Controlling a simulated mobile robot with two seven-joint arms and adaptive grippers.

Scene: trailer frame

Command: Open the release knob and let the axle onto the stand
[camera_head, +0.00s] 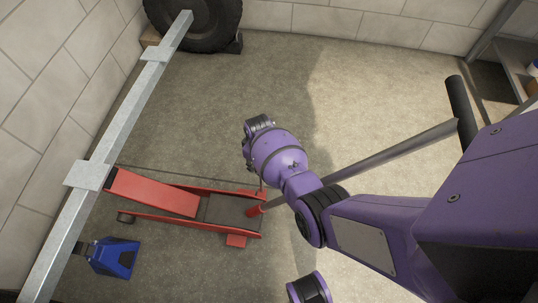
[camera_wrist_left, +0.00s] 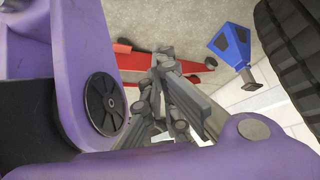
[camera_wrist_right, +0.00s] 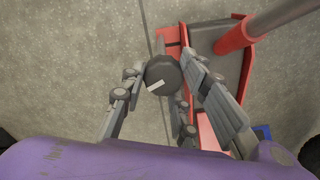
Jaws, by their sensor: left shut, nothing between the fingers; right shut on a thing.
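The red floor jack (camera_head: 150,192) lies across the floor in the head view, its left end at the grey beam (camera_head: 120,110). The blue stand (camera_head: 113,258) is beside the beam, below the jack in the picture; I cannot tell if they touch. The round dark release knob (camera_wrist_right: 160,70) has a slanted white mark. My right gripper (camera_wrist_right: 160,88) is shut on the knob; in the head view my wrist hides it. My left gripper (camera_wrist_left: 163,55) is shut and empty. Behind it show the jack (camera_wrist_left: 130,60) and the stand (camera_wrist_left: 230,45), apart from its fingers.
The jack's long grey handle (camera_head: 380,152) slopes up right to a black grip (camera_head: 461,110), behind my right arm. A tyre (camera_head: 200,20) stands at the back left. Block walls (camera_head: 340,22) close the back and left. A shelf (camera_head: 515,65) is at the right. Mid-floor is clear.

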